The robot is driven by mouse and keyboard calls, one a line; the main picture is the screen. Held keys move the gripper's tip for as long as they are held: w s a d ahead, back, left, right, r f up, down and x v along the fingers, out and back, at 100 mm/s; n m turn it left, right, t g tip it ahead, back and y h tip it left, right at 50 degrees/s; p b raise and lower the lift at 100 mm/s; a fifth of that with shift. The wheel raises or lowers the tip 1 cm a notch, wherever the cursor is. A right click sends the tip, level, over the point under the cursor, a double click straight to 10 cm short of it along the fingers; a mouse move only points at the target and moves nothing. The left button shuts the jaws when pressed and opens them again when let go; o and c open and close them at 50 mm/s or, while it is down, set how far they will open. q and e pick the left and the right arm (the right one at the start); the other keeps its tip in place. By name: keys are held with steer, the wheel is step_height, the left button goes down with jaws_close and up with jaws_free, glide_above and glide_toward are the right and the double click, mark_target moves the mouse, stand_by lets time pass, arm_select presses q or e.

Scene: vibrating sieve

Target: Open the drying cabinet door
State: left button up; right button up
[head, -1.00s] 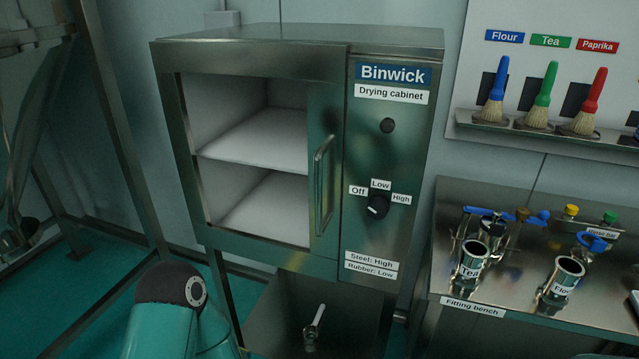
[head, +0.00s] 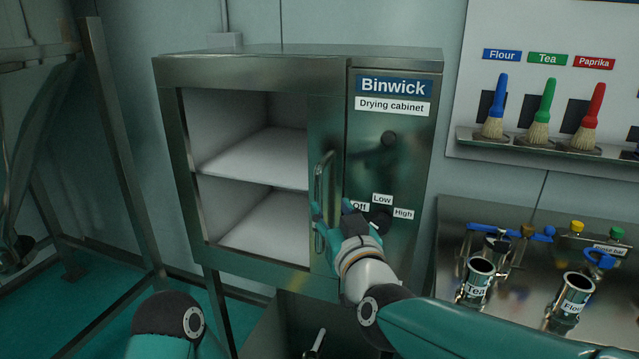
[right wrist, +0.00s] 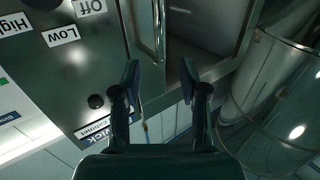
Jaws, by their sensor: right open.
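The steel drying cabinet (head: 250,265) stands in the middle of the head view. Its door looks shut, and two white shelves show through the door's large window. A vertical bar handle (head: 319,185) sits on the door's right side. My right gripper (head: 332,208) is open at the handle's lower part, its fingers pointing at the cabinet. In the right wrist view the handle (right wrist: 153,25) lies ahead, in line with the gap between the open fingers (right wrist: 160,75); I cannot tell whether they touch it. My left gripper is not in view.
The Off/Low/High knob (head: 381,217) is just right of my right gripper, partly hidden. A fitting bench (head: 520,225) with labelled tubes stands at the right, under a brush rack (head: 550,145). A steel frame (head: 120,150) stands at the left. Teal floor shows there.

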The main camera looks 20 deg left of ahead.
mark_target(320, 189)
steer(key=p+x, duration=0.2)
steer(key=x, duration=0.8)
steer(key=shift+p, duration=0.3)
jaws_close()
steer(key=shift+d+f, duration=0.1)
